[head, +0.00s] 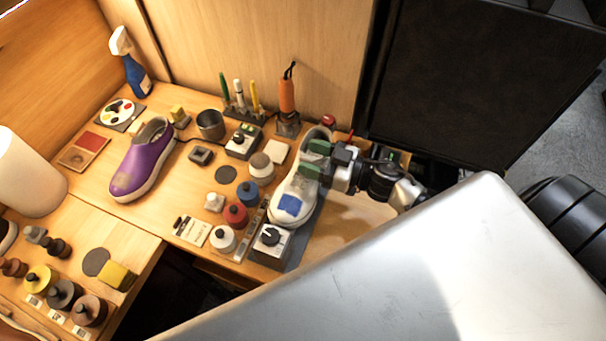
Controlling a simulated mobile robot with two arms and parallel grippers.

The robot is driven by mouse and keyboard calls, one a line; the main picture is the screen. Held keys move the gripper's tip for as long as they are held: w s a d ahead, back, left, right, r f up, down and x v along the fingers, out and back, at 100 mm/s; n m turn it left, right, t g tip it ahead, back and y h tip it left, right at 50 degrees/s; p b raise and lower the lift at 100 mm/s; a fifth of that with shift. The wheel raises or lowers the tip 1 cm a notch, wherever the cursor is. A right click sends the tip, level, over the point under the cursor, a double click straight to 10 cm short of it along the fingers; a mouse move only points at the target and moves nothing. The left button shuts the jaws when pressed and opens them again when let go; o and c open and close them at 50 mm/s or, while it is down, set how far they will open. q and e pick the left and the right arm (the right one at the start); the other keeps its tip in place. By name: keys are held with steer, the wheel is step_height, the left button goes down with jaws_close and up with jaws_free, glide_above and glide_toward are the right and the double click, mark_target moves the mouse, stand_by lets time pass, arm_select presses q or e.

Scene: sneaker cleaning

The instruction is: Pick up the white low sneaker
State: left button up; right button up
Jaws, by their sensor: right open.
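The white low sneaker (291,188) lies on the right part of the bench, its toe toward the front with a blue patch on it. My right gripper (312,160) comes in from the right at the sneaker's upper middle, its green-padded fingers over the shoe. The jaws are open. I cannot tell whether the pads touch the sneaker, and they hide part of its upper. My left gripper is not in view.
A purple shoe (143,160) stands at left on the bench (160,213). An orange-handled tool (287,98) stands behind. A dark panel (460,75) rises at right.

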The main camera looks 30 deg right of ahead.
steer(key=shift+x, duration=0.95)
steer(key=shift+d, duration=0.1)
steer(key=shift+c, duration=0.3)
jaws_close()
